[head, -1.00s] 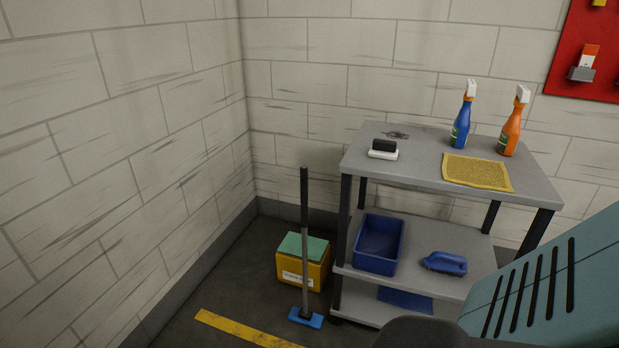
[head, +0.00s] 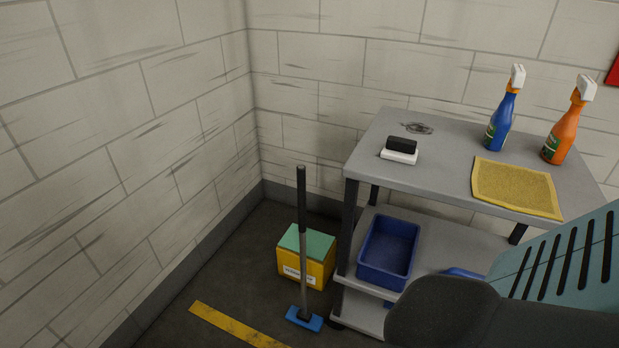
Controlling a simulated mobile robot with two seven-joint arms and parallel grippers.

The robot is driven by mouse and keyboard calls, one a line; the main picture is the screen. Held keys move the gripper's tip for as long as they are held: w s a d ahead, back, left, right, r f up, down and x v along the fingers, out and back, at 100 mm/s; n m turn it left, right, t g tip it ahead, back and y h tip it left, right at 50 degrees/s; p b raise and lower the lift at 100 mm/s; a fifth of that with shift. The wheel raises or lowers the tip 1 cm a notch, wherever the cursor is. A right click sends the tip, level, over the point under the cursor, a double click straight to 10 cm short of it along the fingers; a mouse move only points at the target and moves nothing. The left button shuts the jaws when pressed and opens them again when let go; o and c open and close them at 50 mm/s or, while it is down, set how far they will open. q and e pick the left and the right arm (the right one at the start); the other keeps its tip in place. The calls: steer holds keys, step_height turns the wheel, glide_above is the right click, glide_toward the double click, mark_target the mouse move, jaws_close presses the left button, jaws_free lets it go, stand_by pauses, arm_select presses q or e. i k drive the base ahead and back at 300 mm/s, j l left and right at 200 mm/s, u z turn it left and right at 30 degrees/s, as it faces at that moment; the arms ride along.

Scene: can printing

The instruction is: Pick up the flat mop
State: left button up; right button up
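The flat mop (head: 303,255) stands upright on the floor in the head view, left of the shelf cart. It has a dark upper handle, a grey lower pole and a blue flat head (head: 304,319) resting on the floor. It stands in front of a yellow box and partly covers it. Neither of my grippers is in view. Part of my own arm or body shows at the lower right and hides the lower right of the cart.
A grey cart (head: 446,176) stands right of the mop, with spray bottles, a yellow cloth (head: 515,187) and an eraser-like block (head: 400,150) on top. A blue bin (head: 388,252) sits on its middle shelf. A yellow box (head: 318,266) with a green top stands behind the mop. Walls meet behind.

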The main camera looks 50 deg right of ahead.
mark_target(310, 321)
steer(key=i+l, duration=0.1)
steer(key=l, duration=0.3)
steer(key=i+l, duration=0.1)
steer(key=l, duration=0.3)
steer(key=i+l, duration=0.1)
steer(key=l, duration=0.25)
